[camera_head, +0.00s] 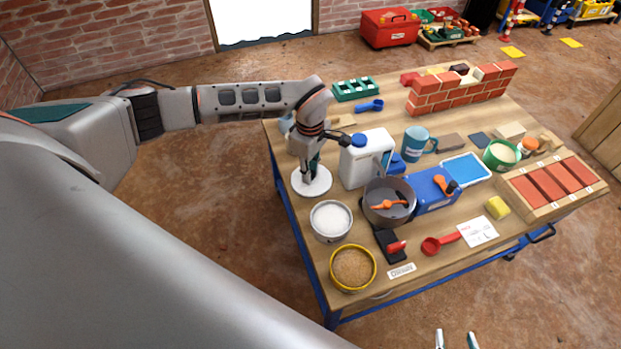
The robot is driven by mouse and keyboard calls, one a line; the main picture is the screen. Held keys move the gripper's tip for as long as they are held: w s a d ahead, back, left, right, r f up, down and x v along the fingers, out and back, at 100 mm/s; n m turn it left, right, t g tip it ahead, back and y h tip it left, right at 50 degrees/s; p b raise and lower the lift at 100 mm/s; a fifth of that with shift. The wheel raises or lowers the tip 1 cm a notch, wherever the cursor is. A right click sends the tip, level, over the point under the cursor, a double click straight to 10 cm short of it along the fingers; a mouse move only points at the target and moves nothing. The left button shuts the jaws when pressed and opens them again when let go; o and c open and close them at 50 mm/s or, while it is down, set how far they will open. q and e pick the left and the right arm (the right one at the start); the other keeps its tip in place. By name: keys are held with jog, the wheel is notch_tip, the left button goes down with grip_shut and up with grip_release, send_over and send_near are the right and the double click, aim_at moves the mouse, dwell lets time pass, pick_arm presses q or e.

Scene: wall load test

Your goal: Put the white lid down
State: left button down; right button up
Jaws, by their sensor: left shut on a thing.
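The round white lid (322,186) is near the left edge of the wooden table, behind a white-filled bowl. My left gripper (309,177) points down at the lid and is shut on it; the fingertips partly cover its middle. The lid looks level. I cannot tell whether it touches the tabletop or hangs just above it. My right gripper (455,341) shows only as two fingertips at the bottom edge, apart with nothing between them, clear of the table.
A bowl of white powder (331,219) and a yellow-rimmed bowl of sand (352,268) stand in front of the lid. A white canister (366,160) stands to its right, beside a grey mixing pot (375,212). A small brick wall (461,95) stands at the back.

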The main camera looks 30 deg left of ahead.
pick_arm(q)
jog(key=shift+f, duration=1.55)
pick_arm(e)
jog(key=shift+s+d+f, duration=0.1)
jog(key=shift+s+f, duration=0.15)
jog(key=shift+f, duration=0.3)
pick_arm(q)
jog(key=shift+f, duration=0.15)
jog(key=c, duration=1.9)
grip_release()
